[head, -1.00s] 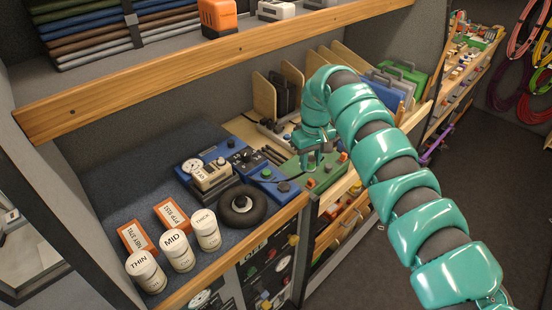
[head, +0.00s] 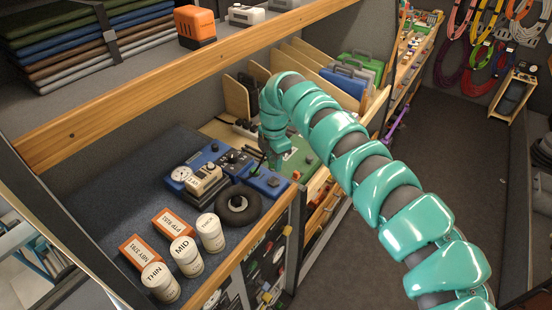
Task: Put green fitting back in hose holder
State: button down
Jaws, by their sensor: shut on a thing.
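My gripper (head: 273,160) is at the end of my teal arm, pointing down over the workbench. It is between the blue instrument case and the green board (head: 303,158). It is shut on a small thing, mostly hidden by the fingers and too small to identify. I cannot pick out the green fitting for sure. No hose holder can be told with certainty. Coiled coloured hoses or cords (head: 489,55) hang on the far right wall.
The blue case (head: 268,184), a black ring (head: 238,205) and three white jars (head: 186,256) stand on the bench, with orange-white boxes (head: 174,225) behind the jars. A wooden shelf edge (head: 150,85) runs above. Upright wooden dividers (head: 237,97) stand behind my gripper. Dark floor is open at right.

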aim_at(274, 181)
jog(key=shift+w+a+n, duration=0.1)
jog(key=shift+a+n, duration=0.05)
jog(key=shift+n, duration=0.65)
jog(key=n, duration=0.2)
jog(key=shift+w+n, duration=0.2)
jog(key=shift+n, duration=0.2)
jog(key=shift+f, duration=0.15)
jog(key=shift+f, duration=2.7)
jog(key=shift+b, duration=1.55)
jog(key=shift+f+b, duration=0.45)
jog(key=shift+f, duration=0.1)
jog(key=c, duration=1)
grip_release()
